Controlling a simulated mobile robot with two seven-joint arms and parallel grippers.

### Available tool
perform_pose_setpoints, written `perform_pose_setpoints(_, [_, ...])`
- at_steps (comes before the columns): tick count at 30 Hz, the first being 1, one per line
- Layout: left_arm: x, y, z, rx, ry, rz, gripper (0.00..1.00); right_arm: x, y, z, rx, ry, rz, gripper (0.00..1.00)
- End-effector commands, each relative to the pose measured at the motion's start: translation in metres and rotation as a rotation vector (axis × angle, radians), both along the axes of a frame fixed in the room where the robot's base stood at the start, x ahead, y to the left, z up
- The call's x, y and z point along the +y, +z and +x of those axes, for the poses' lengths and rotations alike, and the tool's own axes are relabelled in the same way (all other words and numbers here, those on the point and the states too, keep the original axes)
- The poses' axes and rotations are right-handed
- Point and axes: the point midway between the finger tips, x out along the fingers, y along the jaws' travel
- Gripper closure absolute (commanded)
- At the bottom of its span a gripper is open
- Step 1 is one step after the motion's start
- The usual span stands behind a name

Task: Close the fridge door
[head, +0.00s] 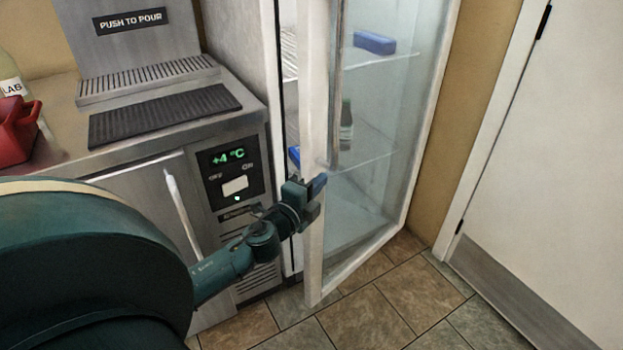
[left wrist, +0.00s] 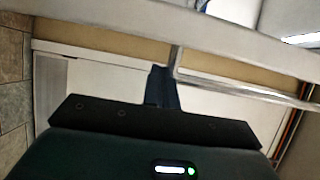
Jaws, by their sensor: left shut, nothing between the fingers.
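The fridge door (head: 314,250) is a tall glass panel in a white frame with a long metal handle (head: 335,90). It stands ajar, with a gap on its left side between its frame and the fridge body (head: 240,50). My left gripper (head: 317,187) is shut and empty, at the left upright of the door frame, below the handle. I cannot tell whether its fingertips touch the frame. In the left wrist view the shut fingers (left wrist: 163,87) point toward the white frame, close to the handle bar (left wrist: 245,88). My right gripper is not in view.
A steel counter unit (head: 130,165) with a drip mat (head: 165,113) stands left of the fridge. A red container (head: 18,130) is on the counter. A blue item (head: 374,42) and a bottle (head: 346,125) show inside the fridge. Tiled floor (head: 400,290) is clear in front; a white room door (head: 560,150) is right.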

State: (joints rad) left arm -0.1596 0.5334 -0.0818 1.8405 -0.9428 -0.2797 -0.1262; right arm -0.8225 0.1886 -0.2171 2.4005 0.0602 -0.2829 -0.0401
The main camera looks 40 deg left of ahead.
Motion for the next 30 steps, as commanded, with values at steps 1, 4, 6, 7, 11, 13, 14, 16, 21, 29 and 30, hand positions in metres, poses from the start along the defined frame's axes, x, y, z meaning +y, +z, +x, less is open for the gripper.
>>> perform_pose_setpoints(1, [0.006,-0.002,0.001,0.002,-0.002,0.001,1.00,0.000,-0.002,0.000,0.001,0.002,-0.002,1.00])
perform_pose_setpoints(4, [0.015,-0.001,0.002,0.001,-0.002,0.000,1.00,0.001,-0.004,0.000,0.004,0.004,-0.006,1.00])
perform_pose_setpoints(6, [0.019,-0.001,0.003,0.001,-0.002,-0.001,1.00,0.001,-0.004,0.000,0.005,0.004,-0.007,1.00])
perform_pose_setpoints(7, [0.020,-0.001,0.003,0.001,-0.003,-0.002,1.00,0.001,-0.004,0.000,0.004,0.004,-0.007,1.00])
perform_pose_setpoints(11, [0.021,-0.001,0.003,0.001,-0.003,-0.003,1.00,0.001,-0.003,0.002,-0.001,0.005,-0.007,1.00])
perform_pose_setpoints(13, [0.021,-0.001,0.003,0.001,-0.003,-0.003,1.00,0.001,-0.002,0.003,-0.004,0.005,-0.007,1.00])
perform_pose_setpoints(14, [0.021,-0.001,0.003,0.001,-0.003,-0.003,1.00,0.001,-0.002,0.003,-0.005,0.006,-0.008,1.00])
perform_pose_setpoints(16, [0.021,-0.001,0.003,0.001,-0.003,-0.003,1.00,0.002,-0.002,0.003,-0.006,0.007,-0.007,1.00])
perform_pose_setpoints(21, [0.035,-0.004,0.006,0.003,0.000,0.001,1.00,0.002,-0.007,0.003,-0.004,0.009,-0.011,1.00])
perform_pose_setpoints(29, [0.087,-0.003,0.016,0.002,0.001,0.001,1.00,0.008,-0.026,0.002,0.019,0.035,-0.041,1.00])
perform_pose_setpoints(30, [0.091,-0.002,0.017,0.001,0.000,0.000,1.00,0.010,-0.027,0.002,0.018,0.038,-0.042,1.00])
